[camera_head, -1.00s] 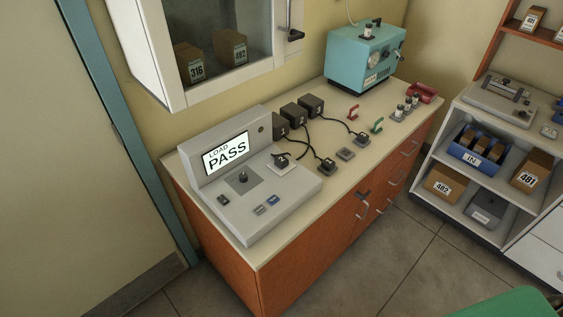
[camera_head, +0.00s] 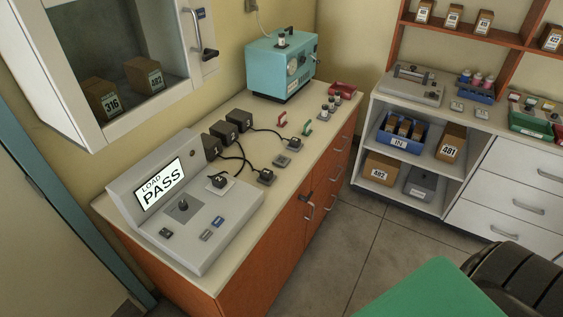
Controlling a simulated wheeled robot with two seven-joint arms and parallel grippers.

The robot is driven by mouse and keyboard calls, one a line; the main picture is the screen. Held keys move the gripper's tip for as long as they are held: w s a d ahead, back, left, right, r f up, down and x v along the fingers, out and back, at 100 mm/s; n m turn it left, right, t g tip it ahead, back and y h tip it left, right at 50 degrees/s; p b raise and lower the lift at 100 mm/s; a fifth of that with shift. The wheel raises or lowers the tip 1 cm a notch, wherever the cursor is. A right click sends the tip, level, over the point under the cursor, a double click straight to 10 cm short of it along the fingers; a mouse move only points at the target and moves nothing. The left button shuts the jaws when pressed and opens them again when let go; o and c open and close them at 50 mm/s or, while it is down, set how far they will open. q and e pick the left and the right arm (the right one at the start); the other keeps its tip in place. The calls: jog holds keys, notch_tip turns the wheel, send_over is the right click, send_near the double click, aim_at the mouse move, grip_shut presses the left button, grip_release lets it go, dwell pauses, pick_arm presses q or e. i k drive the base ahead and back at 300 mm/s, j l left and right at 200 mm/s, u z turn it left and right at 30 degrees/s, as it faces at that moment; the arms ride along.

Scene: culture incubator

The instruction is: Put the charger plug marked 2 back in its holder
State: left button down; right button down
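A dark plug (camera_head: 219,181) with a white mark that looks like a 2 turned sideways sits on a pale pad at the tester's right edge. A black cord runs from it toward the three dark charger boxes (camera_head: 222,133) at the wall. Of the small grey holders on the counter, the middle one (camera_head: 281,160) is empty. The near holder (camera_head: 266,181) and the far holder (camera_head: 295,148) each have a dark plug in them. Neither of my grippers is in view.
The grey tester (camera_head: 206,240) reads LOAD PASS. A teal machine (camera_head: 281,65), red and green clips and small vials stand farther along the counter (camera_head: 239,258). A wall cabinet (camera_head: 85,130) overhangs at left. A green object (camera_head: 430,290) fills the bottom right; floor between is clear.

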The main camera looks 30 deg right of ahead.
aim_at(219, 181)
jog(key=u, duration=0.55)
jog(key=l+u, duration=0.3)
jog(key=u, duration=0.15)
jog(key=l+u, duration=0.3)
jog(key=u, duration=0.2)
jog(key=k+l+u, duration=0.1)
jog(key=l+u, duration=0.2)
jog(key=u, duration=0.15)
jog(key=k+l+u, duration=0.1)
jog(key=l+u, duration=0.15)
jog(key=u, duration=0.2)
jog(key=k+l+u, duration=0.3)
jog(key=k+l, duration=0.35)
jog(key=k+l+u, duration=0.3)
jog(key=k+l, duration=0.7)
jog(key=k, duration=0.15)
